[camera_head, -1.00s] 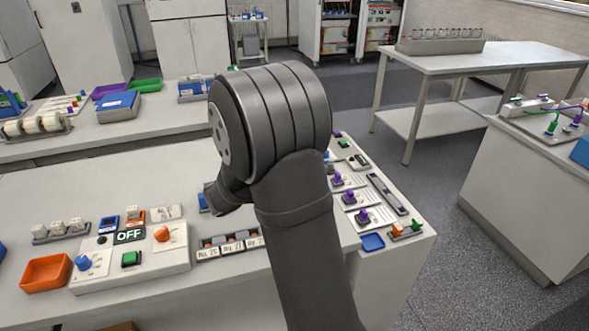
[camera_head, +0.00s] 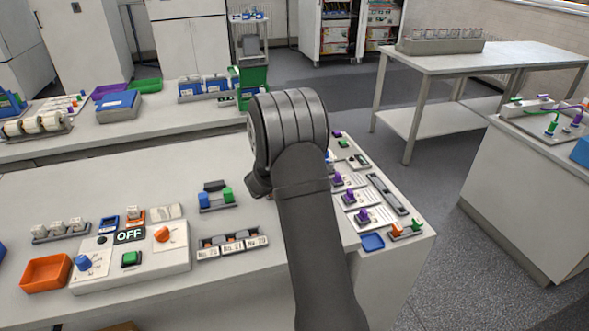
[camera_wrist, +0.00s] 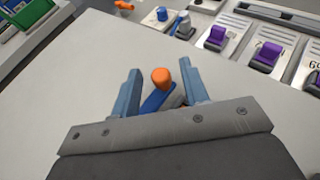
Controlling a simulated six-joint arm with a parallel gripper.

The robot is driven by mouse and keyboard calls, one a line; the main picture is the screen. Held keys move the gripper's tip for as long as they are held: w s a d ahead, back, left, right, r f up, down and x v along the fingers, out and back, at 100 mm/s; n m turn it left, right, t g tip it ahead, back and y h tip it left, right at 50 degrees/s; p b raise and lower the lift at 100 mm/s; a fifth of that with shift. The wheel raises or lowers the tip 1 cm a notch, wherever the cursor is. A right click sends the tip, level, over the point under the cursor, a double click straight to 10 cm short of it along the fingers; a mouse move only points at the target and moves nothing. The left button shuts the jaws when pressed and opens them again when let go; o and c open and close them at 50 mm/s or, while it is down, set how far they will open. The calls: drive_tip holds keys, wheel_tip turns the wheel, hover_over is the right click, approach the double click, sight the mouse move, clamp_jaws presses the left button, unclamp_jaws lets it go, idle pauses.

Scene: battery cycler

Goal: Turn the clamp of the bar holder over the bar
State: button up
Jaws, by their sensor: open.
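My gripper (camera_wrist: 157,92) is open in the wrist view, with a blue-grey finger on either side. Between the fingers is a small thing that looks like the bar holder's clamp: an orange rounded knob (camera_wrist: 161,77) by a blue piece (camera_wrist: 156,98) and a grey piece (camera_wrist: 176,97). The gripper's body hides their lower parts, so I cannot tell how the clamp lies to the bar or whether a finger touches it. In the head view my arm hides both the gripper and this thing.
Purple knobs on white plates (camera_wrist: 267,55) stand to the right; they show in the head view (camera_head: 362,215). A fixture with blue and green blocks (camera_head: 217,199) stands left of my arm. A control box marked OFF (camera_head: 130,257) is further left. Bare bench lies left of my gripper.

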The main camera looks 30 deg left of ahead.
drive_tip(key=shift+w+f, duration=0.25)
drive_tip(key=shift+w, duration=0.4)
clamp_jaws()
